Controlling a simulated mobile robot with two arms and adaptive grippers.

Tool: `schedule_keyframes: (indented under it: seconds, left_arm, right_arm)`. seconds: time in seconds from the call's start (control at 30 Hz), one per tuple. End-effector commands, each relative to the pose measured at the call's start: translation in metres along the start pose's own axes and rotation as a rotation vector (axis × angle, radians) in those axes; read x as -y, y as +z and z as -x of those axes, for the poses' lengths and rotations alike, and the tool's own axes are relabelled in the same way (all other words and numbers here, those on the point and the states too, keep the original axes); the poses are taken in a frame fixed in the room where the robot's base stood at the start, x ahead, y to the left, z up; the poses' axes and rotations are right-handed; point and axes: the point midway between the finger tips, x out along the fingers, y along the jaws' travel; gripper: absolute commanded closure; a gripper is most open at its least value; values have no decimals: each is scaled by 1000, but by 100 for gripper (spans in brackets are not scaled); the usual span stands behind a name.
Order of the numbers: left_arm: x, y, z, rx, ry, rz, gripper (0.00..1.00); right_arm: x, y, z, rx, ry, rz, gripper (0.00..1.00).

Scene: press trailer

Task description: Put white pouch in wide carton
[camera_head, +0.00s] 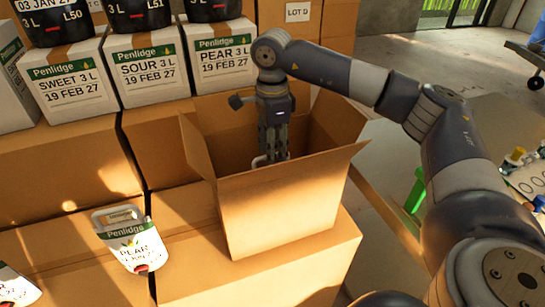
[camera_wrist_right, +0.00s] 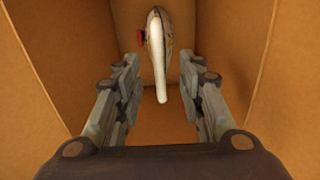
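The wide carton (camera_head: 285,205) stands open with its flaps spread, in the middle of the head view. My right gripper (camera_head: 272,155) points down inside it. In the right wrist view the two fingers of my right gripper (camera_wrist_right: 164,82) are apart. A white pouch (camera_wrist_right: 157,50) with a red cap shows edge-on beyond and between them, inside the carton, with gaps to both fingers. Whether it rests on the bottom is unclear. In the head view only a small pale part of it (camera_head: 259,161) shows beside the fingertips. My left gripper is out of view.
Another white pouch (camera_head: 132,238) with a green Penlidge label lies on the cartons left of the wide carton. Part of a further pouch (camera_head: 15,288) shows at the lower left. Labelled white boxes (camera_head: 152,68) stand behind. A table (camera_head: 480,150) with small items is at the right.

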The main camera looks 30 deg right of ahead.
Motion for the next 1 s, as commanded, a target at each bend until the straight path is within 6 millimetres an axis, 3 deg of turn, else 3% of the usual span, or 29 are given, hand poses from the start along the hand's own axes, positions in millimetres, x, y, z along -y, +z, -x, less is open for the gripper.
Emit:
schedule_keyframes:
  seconds: [0.03, 0.2, 0.4, 0.6, 1.0]
  left_arm:
    - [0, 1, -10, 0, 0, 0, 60]
    - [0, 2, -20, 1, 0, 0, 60]
    - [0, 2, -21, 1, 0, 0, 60]
    - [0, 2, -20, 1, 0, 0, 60]
    - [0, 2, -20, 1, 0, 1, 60]
  right_arm:
    - [1, 1, 8, 3, -3, 1, 64]
    - [0, 2, 49, 3, -2, 2, 64]
    - [0, 1, 84, 0, 1, 2, 64]
    - [0, 0, 95, -1, 2, 2, 64]
    - [0, 0, 95, -1, 3, 2, 64]
